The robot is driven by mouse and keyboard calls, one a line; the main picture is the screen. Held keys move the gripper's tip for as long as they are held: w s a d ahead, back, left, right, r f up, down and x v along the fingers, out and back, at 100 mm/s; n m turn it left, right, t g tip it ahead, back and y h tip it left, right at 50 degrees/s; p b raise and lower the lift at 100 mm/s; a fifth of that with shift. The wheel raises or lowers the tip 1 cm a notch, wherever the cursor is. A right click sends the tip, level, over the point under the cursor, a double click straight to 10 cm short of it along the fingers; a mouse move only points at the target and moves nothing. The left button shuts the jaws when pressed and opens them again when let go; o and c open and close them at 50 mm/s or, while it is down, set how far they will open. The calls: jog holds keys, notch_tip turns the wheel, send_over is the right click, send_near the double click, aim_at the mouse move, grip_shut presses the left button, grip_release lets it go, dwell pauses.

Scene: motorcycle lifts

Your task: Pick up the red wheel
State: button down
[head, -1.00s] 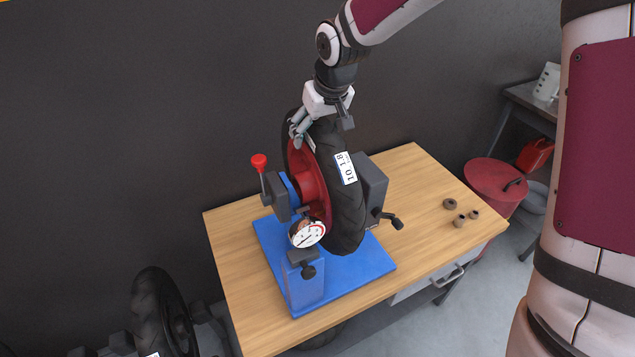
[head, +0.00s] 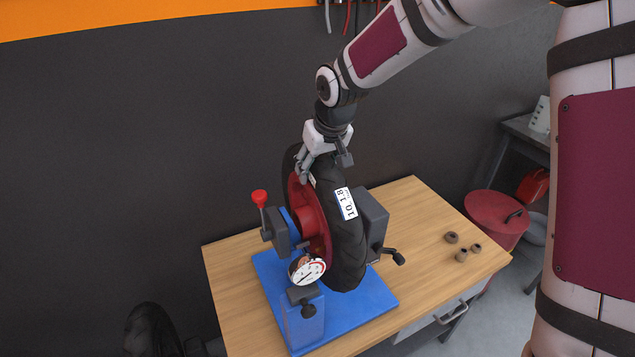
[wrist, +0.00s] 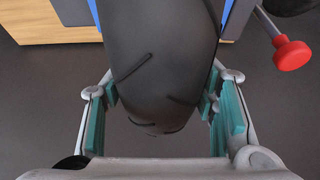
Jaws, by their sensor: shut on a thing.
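The red wheel (head: 311,220) has a red hub and rim and a black tyre with a white label. It stands upright in a blue stand (head: 368,305) on the wooden table. My gripper (head: 322,167) comes down from above and is shut on the top of the tyre, one finger on each side. In the wrist view, the black tyre (wrist: 160,55) lies between the teal-padded fingers of my gripper (wrist: 162,95). Whether the wheel is clear of the stand's supports cannot be told.
A dial gauge (head: 307,270) and a red-knobbed lever (head: 260,198) are close to the wheel. A dark grey block (head: 372,218) stands at its right. Several small brown rings (head: 461,255) lie on the table's right side. A dark wall is behind.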

notch_tip(320, 180, up, 18)
jog(key=b, duration=0.2)
jog(key=shift+r, duration=0.3)
dwell(0.5)
